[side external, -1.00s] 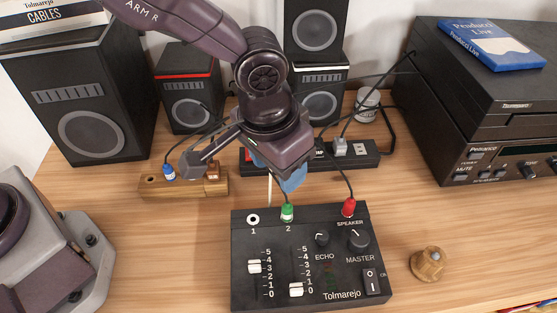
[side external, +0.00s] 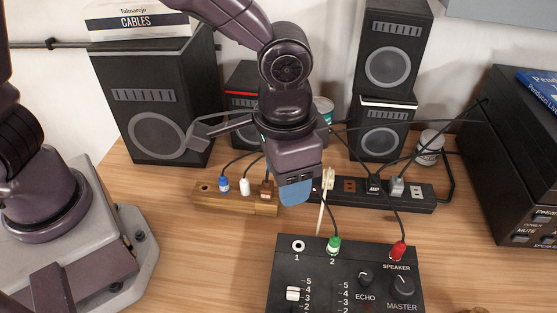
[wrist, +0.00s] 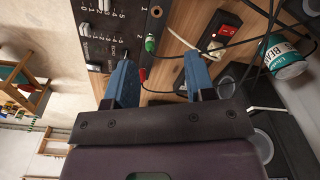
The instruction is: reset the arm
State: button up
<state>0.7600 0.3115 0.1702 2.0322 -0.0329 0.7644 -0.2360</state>
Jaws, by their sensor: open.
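My gripper (side external: 297,190) points down, with blue fingers, behind the black mixer (side external: 340,262) and in front of the power strip (side external: 415,203). In the wrist view my gripper's fingers (wrist: 160,78) stand wide apart with nothing between their tips. The mixer (wrist: 97,32) also shows there, with a green plug (wrist: 150,43) and a red plug (wrist: 142,74) near the fingers. In the side view the green plug (side external: 333,244) is in socket 2 and the red plug (side external: 398,250) at SPEAKER. Socket 1 is empty.
A wooden block (side external: 208,197) left of my gripper holds a blue plug (side external: 224,183) and a white plug (side external: 245,186). Speakers (side external: 160,110) stand behind. Cables run around my gripper. A black device (side external: 520,150) stands at right. Bare table lies left of the mixer.

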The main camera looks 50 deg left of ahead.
jog(key=s+a+r+n+t, duration=0.2)
jog(key=s+a+r, duration=0.3)
jog(key=a, duration=0.5)
jog(key=s+a+r+n+t, duration=0.1)
jog(key=s+a+r+t, duration=0.2)
jog(key=a+r, duration=0.6)
jog(key=shift+s+a+r+n, duration=0.15)
jog(key=shift+s+a+n, duration=0.35)
jog(key=shift+s, duration=0.5)
